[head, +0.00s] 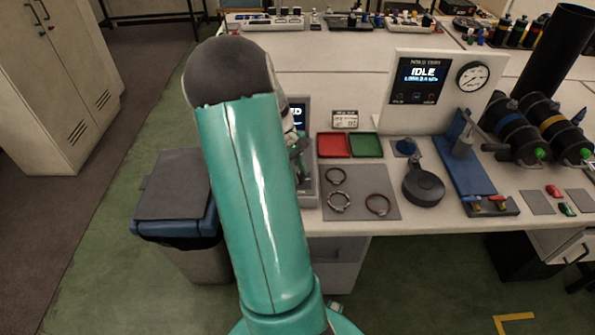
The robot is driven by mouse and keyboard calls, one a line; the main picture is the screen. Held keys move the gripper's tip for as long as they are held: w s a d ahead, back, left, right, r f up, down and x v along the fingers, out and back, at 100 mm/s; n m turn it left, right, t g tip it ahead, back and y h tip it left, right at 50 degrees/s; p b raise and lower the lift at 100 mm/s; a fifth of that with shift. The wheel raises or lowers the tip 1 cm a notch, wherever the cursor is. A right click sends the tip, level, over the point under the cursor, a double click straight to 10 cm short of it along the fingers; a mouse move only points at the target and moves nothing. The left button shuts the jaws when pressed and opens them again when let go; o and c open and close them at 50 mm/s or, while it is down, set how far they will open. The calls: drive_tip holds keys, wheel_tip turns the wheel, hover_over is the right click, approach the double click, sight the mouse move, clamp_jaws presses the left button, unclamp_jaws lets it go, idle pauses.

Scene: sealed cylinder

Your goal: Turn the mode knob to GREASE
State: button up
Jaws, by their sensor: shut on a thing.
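My gripper (303,160) is mostly hidden behind my own arm, at the front of a grey device (309,187) near the bench's left end. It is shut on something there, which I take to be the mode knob. The knob itself and its marks are hidden, so I cannot read its setting. A small dark screen (298,112) on the device shows beside my arm, and only the end of its text is visible.
A red tray (333,146) and a green tray (364,146) lie right of the device. A grey mat (356,212) holds several rings. A panel reading IDLE (416,80) with a gauge stands behind. A bin (180,195) stands left of the bench.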

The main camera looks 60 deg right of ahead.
drive_tip(key=m, duration=0.2)
drive_tip(key=m+y, duration=0.1)
drive_tip(key=m, duration=0.1)
drive_tip(key=shift+d+t, duration=0.2)
drive_tip(key=shift+t, duration=0.1)
drive_tip(key=m, duration=0.2)
drive_tip(key=m+t+y, duration=0.1)
drive_tip(key=m, duration=0.1)
drive_tip(key=shift+s+m+y, duration=0.15)
drive_tip(key=shift+m+y, duration=0.15)
drive_tip(key=m+t, duration=0.1)
drive_tip(key=m, duration=0.3)
drive_tip(key=shift+s+d+m+t+y, duration=0.1)
drive_tip(key=shift+m+t+y, duration=0.2)
drive_tip(key=shift+t+y, duration=0.1)
drive_tip(key=shift+s+r+m+t, duration=0.1)
drive_tip(key=shift+m+t, duration=0.7)
drive_tip(key=shift+m, duration=1)
drive_tip(key=o, duration=1)
